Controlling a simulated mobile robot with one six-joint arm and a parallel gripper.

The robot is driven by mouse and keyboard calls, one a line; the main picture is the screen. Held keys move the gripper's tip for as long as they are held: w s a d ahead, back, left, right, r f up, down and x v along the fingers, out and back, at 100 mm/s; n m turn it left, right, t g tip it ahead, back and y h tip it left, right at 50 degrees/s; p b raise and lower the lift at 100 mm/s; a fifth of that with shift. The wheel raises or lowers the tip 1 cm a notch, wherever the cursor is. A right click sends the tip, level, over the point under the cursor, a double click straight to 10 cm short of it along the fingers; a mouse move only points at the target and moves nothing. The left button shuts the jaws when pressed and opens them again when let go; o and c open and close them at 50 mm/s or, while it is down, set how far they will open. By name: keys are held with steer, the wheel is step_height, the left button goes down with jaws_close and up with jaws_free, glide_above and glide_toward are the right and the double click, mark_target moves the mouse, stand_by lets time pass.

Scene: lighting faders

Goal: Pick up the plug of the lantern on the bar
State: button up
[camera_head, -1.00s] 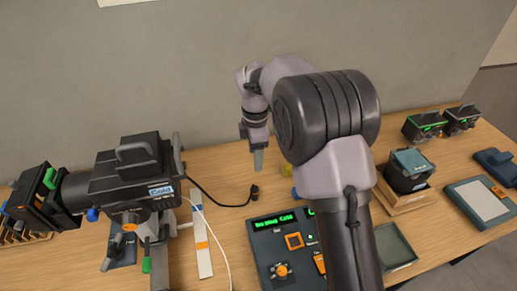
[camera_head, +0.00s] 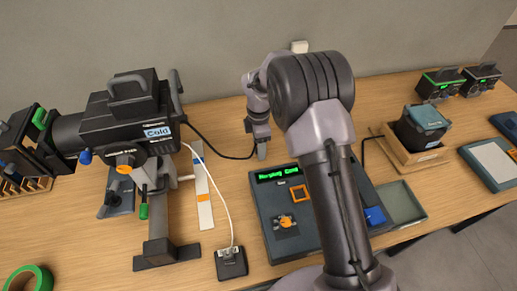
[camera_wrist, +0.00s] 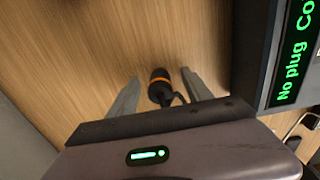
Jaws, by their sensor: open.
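The lantern (camera_head: 130,118), a black lamp labelled "Cold", is on a stand with a post at the left in the head view. Its black cable (camera_head: 205,146) runs right along the table to my gripper (camera_head: 262,152), which hides its end. In the wrist view, the plug (camera_wrist: 160,84) is black with an orange band, and its cord bends toward my gripper. My gripper (camera_wrist: 160,90) is open, with one finger on each side of the plug and a gap on both sides. I cannot tell how far the fingertips are above the table.
A control desk (camera_head: 268,221) with a green display is right of my gripper; in the wrist view its display (camera_wrist: 293,60) reads "No plug Co". A white cable leads to a small socket box (camera_head: 231,264). A white strip (camera_head: 203,205) lies left. Bare wood surrounds the plug.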

steer(key=shift+r, duration=0.15)
steer(key=shift+c, duration=0.9)
jaws_close()
steer(key=shift+r, duration=0.1)
